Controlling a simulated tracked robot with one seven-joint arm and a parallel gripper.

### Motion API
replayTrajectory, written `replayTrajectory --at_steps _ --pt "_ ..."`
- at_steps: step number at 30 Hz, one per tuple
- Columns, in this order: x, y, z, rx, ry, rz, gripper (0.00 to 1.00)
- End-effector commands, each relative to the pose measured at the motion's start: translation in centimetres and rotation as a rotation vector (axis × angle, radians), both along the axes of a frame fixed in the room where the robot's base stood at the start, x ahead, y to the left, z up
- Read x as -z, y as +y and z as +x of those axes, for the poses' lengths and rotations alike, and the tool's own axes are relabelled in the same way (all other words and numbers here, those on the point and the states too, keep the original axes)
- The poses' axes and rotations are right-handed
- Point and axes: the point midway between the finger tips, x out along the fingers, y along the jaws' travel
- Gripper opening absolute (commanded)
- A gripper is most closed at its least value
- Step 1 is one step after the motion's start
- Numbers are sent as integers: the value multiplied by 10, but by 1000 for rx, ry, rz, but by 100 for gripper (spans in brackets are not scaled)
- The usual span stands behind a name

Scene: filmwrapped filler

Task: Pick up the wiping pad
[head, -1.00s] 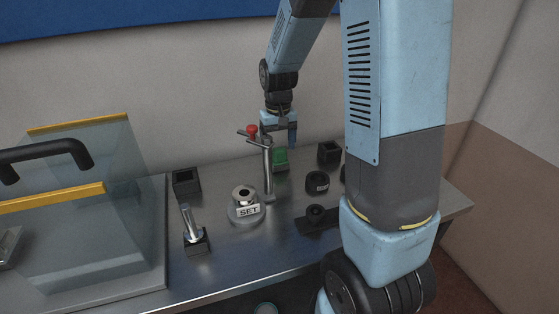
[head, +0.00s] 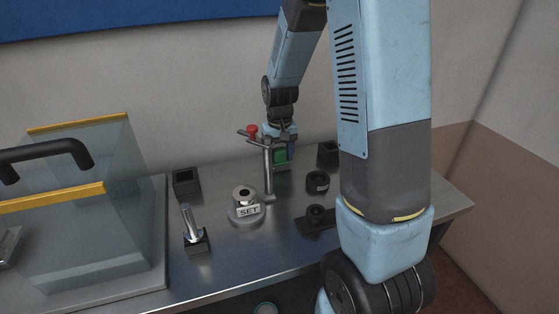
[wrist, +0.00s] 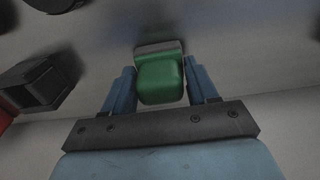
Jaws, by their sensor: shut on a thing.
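The wiping pad looks like a green block with a grey base edge. In the wrist view the pad (wrist: 161,82) lies between the two blue fingers of my gripper (wrist: 163,76). My gripper is shut on it. In the head view the pad (head: 280,156) is partly hidden by my gripper (head: 283,148) and by the metal post in front. It is at the back of the steel table, and I cannot tell whether it touches the tabletop.
A metal post with a red knob (head: 252,129) rises just in front of my gripper. A round "SET" fixture (head: 245,208), a black square holder (head: 186,181) and a black ring (head: 317,181) stand nearby. A clear-panelled box (head: 85,200) fills the left.

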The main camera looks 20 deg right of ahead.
Motion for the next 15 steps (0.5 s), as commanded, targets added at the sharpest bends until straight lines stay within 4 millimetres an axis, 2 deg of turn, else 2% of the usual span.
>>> replayTrajectory --at_steps 1,5,11,15 --pt "0 0 0 0 0 0 35" --pt "0 0 0 0 0 0 23" --pt "-1 0 0 0 0 0 22" --pt "-10 0 0 0 -1 0 22"
